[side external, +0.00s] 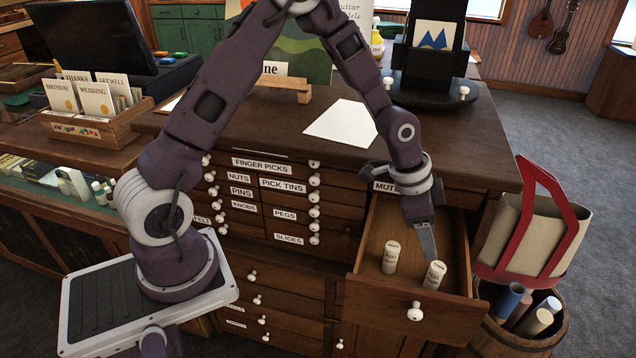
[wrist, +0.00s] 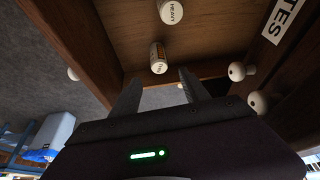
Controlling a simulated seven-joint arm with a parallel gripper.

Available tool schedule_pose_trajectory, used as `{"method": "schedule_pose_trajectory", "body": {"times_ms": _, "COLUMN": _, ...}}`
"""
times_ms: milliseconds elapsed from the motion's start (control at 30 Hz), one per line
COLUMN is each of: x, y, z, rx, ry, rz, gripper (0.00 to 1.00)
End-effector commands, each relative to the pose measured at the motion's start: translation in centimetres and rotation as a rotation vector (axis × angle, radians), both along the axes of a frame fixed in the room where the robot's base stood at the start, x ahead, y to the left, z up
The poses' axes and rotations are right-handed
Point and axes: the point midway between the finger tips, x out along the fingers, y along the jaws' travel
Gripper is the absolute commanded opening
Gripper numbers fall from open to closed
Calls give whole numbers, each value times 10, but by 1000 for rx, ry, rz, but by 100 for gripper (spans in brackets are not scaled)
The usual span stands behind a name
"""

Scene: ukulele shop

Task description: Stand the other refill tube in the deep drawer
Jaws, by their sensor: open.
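Two pale cream refill tubes stand upright inside the open deep drawer (side external: 365,315). The left tube (side external: 391,257) stands apart from my gripper; the wrist view shows a tube with HEAVY on its cap (wrist: 171,12) near the top edge. The right tube (side external: 434,275) is just below my fingertips; in the wrist view a tube (wrist: 158,58) with an orange band shows just beyond the gap between the fingers. My gripper (side external: 432,256) is open and points down into the drawer. Its two fingers also show in the wrist view (wrist: 160,76), with nothing between them.
The drawer's wooden walls surround the tubes and gripper. A tote bag with red straps (side external: 530,235) sits beside the drawer at right, above a barrel of rolls (side external: 525,310). The countertop holds a white sheet (side external: 338,120) and a black stand (side external: 432,60).

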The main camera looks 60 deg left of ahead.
Motion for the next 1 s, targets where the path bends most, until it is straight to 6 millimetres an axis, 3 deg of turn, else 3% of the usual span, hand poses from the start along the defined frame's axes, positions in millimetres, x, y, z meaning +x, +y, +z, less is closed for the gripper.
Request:
{"method": "schedule_pose_trajectory", "body": {"times_ms": 67, "x": -11, "y": 10, "z": 32, "rx": 48, "ry": -14, "rz": 33, "gripper": 54}}
{"method": "schedule_pose_trajectory", "body": {"times_ms": 167, "x": -45, "y": 30, "z": 90, "rx": 120, "ry": -32, "rz": 131, "gripper": 54}}
{"method": "schedule_pose_trajectory", "body": {"times_ms": 300, "x": -119, "y": 54, "z": 164, "rx": 158, "ry": -66, "rz": 332, "gripper": 54}}
{"method": "schedule_pose_trajectory", "body": {"times_ms": 400, "x": -183, "y": 63, "z": 197, "rx": 116, "ry": -93, "rz": 487, "gripper": 54}}
{"method": "schedule_pose_trajectory", "body": {"times_ms": 500, "x": -236, "y": 66, "z": 210, "rx": 43, "ry": -104, "rz": 601, "gripper": 54}}
{"method": "schedule_pose_trajectory", "body": {"times_ms": 633, "x": -275, "y": 65, "z": 210, "rx": -31, "ry": -102, "rz": 676, "gripper": 54}}
{"method": "schedule_pose_trajectory", "body": {"times_ms": 733, "x": -285, "y": 65, "z": 209, "rx": -53, "ry": -99, "rz": 693, "gripper": 54}}
{"method": "schedule_pose_trajectory", "body": {"times_ms": 1000, "x": -284, "y": 65, "z": 210, "rx": -52, "ry": -99, "rz": 693, "gripper": 54}}
